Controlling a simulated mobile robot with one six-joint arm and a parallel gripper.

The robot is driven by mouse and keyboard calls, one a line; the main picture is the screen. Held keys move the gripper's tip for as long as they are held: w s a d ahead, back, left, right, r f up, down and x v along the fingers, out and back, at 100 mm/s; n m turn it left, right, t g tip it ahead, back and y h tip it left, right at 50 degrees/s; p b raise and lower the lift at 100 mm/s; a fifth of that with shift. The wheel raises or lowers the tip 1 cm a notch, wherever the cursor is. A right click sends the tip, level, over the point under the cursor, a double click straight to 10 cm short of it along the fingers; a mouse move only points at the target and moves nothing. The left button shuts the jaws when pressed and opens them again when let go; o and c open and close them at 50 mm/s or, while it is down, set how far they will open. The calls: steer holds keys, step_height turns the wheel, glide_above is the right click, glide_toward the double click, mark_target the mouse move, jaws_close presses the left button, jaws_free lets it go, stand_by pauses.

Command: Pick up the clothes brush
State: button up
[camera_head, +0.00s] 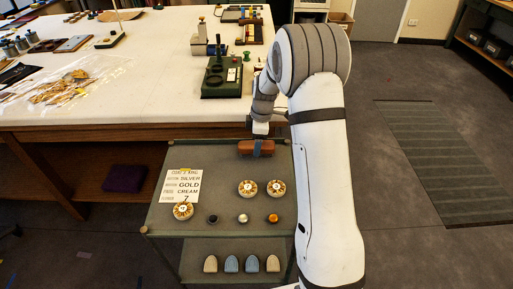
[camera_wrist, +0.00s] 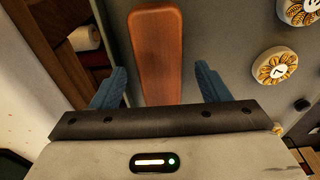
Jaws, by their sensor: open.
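The clothes brush (camera_head: 245,148) has a reddish-brown wooden back and lies at the far edge of the small grey-green side table (camera_head: 222,185). In the wrist view the brush (camera_wrist: 157,45) lies lengthwise between the two blue fingers. My gripper (camera_wrist: 158,88) is open, with one finger on each side of the brush and a visible gap on both sides. In the head view my gripper (camera_head: 258,148) is over the brush and covers part of it. I cannot tell how far above the table the fingertips are.
On the side table are a card (camera_head: 183,185), several gold-patterned numbered discs (camera_head: 248,188) and small round knobs (camera_head: 243,218). A lower shelf (camera_head: 225,250) holds several rounded tabs. A large white-topped table (camera_head: 150,90) stands directly behind.

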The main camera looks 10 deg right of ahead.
steer(key=shift+a+f, duration=0.15)
steer(key=shift+f, duration=0.8)
steer(key=shift+f+b, duration=0.25)
steer(key=shift+b, duration=0.1)
steer(key=shift+c, duration=0.4)
steer(key=c, duration=1)
steer(key=shift+r, duration=0.15)
